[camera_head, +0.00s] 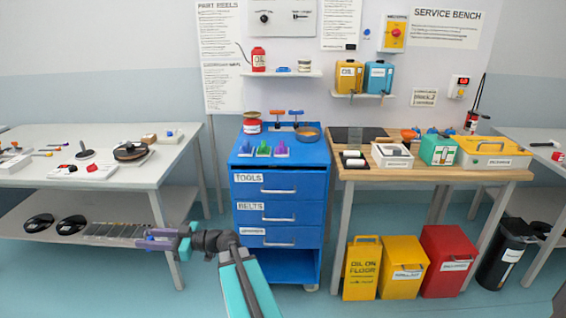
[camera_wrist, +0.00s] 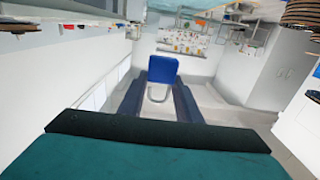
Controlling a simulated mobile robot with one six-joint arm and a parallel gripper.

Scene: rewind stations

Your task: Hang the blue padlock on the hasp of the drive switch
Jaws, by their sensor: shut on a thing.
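The blue padlock (camera_wrist: 163,69) is between the two dark fingers of my gripper (camera_wrist: 160,88) in the wrist view. Its metal shackle (camera_wrist: 157,97) points toward the bottom of that picture. A yellow switch box with a red knob (camera_head: 394,34) is high on the wall, right of centre. Another small box with a red button (camera_head: 460,83) is lower right. I cannot tell which is the drive switch, and no hasp shows clearly.
A blue tool cabinet (camera_head: 281,217) stands at centre, with small coloured items on top. A wooden bench (camera_head: 430,174) with trays and boxes is to its right. A pale table (camera_head: 105,178) is at left. Yellow and red bins (camera_head: 447,258) stand under the bench.

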